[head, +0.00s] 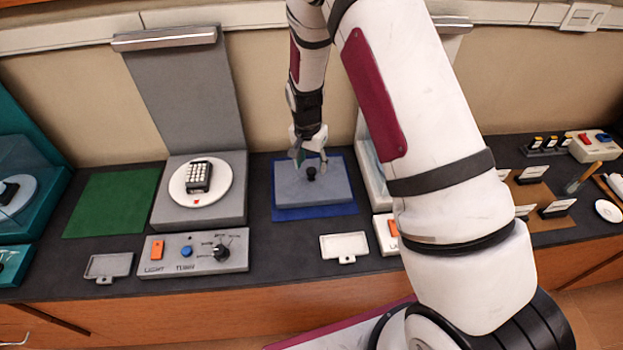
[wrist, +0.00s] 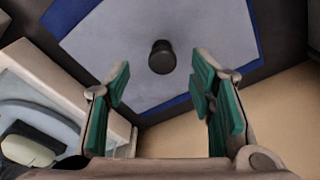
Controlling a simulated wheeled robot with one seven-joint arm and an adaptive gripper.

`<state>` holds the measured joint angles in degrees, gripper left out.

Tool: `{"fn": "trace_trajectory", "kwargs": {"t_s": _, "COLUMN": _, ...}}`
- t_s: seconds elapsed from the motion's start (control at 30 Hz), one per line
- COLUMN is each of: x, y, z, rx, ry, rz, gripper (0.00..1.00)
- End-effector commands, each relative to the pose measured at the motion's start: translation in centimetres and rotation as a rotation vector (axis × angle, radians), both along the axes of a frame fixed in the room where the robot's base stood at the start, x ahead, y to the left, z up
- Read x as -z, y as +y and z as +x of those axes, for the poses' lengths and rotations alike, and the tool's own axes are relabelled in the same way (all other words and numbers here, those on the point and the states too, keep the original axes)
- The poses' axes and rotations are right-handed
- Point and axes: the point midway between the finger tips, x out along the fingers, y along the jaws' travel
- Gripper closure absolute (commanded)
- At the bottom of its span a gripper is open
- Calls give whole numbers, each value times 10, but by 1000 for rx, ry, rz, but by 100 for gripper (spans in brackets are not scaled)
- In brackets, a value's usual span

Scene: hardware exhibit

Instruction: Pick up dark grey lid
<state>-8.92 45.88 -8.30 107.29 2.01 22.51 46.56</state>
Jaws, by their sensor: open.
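A flat grey lid-like slab (head: 335,190) with a round black knob (head: 311,174) lies on a blue mat (head: 315,212). In the wrist view the slab (wrist: 115,40) looks pale blue-grey and its knob (wrist: 161,57) dark. My gripper (head: 311,162) is open and empty above the slab, pointing down. In the wrist view the knob shows in line with the gap between the green-padded fingers (wrist: 162,88), beyond their tips. A small dark grey tabbed plate (head: 108,267) lies at the counter's front left, away from my gripper. Which piece is the named lid is not certain.
A grey stand (head: 215,212) with a keypad on a white disc is left of the mat. A control panel (head: 193,252) and a pale tabbed plate (head: 344,246) lie in front. A white-framed case (head: 371,175) stands close right, partly behind my arm.

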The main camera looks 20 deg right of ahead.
Motion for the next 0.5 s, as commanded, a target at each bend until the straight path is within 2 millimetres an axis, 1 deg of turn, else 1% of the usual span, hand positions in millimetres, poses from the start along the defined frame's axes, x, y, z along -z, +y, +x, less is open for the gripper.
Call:
{"fn": "trace_trajectory", "kwargs": {"t_s": 0.3, "x": 38, "y": -2, "z": 4, "rx": 0, "ry": 3, "rz": 0, "gripper": 50}}
{"fn": "trace_trajectory", "kwargs": {"t_s": 0.4, "x": 46, "y": -2, "z": 6, "rx": 0, "ry": 1, "rz": 1, "gripper": 50}}
{"fn": "trace_trajectory", "kwargs": {"t_s": 0.5, "x": 49, "y": -3, "z": 6, "rx": 0, "ry": 1, "rz": 1, "gripper": 50}}
